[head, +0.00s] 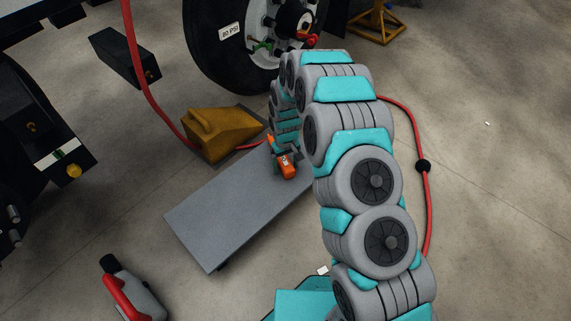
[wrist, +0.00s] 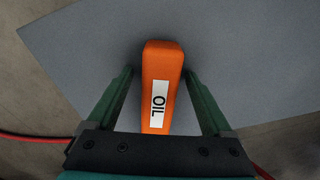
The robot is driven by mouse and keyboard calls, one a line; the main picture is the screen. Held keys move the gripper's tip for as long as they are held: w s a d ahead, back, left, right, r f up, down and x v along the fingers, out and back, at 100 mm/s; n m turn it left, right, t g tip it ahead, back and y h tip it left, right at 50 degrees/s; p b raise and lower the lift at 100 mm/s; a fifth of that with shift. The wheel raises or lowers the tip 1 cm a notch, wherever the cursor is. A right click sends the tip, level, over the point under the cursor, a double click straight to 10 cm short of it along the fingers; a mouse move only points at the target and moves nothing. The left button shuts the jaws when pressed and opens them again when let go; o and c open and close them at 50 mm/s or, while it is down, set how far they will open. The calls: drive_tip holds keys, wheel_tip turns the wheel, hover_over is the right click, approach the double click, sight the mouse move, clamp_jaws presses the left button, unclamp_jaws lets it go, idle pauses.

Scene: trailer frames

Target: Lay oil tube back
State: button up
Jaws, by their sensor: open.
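The oil tube is an orange block-like tube with a white label reading OIL (wrist: 161,75). In the wrist view it lies between the two green fingers of my gripper (wrist: 160,88), with a gap on each side. My gripper is open around it. In the head view the orange tube (head: 286,166) is over the far part of the grey board (head: 220,215), beside my arm. My gripper is mostly hidden there by my arm. I cannot tell whether the tube rests fully on the board. The board also fills most of the wrist view (wrist: 235,50).
A yellow wheel chock (head: 222,133) stands left of the board's far end. A large wheel (head: 235,45) is behind it. A red hose (head: 424,195) runs along the floor at right. A red and grey tool (head: 135,290) lies at lower left. The floor at right is mostly clear.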

drive_tip(key=shift+r, duration=0.1)
wheel_tip(320, 180, up, 7)
drive_tip(key=shift+r+p, duration=0.2)
drive_tip(key=shift+p, duration=0.2)
drive_tip(key=shift+d+r, duration=0.1)
drive_tip(key=shift+r, duration=0.35)
drive_tip(key=s+d+r+m+p, duration=0.1)
drive_tip(key=s+d+r+p, duration=0.1)
drive_tip(key=s+d+r, duration=0.45)
drive_tip(key=s+d+r+p, duration=0.1)
drive_tip(key=s+r, duration=0.3)
drive_tip(key=r, duration=0.6)
drive_tip(key=s+d+r+m+p, duration=0.1)
drive_tip(key=s+d+r+p, duration=0.15)
drive_tip(key=s+r, duration=0.5)
drive_tip(key=s+d+r+m+p, duration=0.1)
drive_tip(key=s+d+r, duration=0.1)
drive_tip(key=s+r, duration=0.2)
drive_tip(key=s+d+r+m+g+p, duration=0.1)
drive_tip(key=s+d+r, duration=0.2)
drive_tip(key=s, duration=0.8)
drive_tip(key=s+d+r+m+p, duration=0.1)
drive_tip(key=s+d+r+p, duration=0.1)
drive_tip(key=s+r, duration=0.3)
drive_tip(key=shift+s+d+r+g, duration=0.35)
drive_tip(key=shift+s+d+g, duration=0.1)
drive_tip(key=shift+s, duration=0.75)
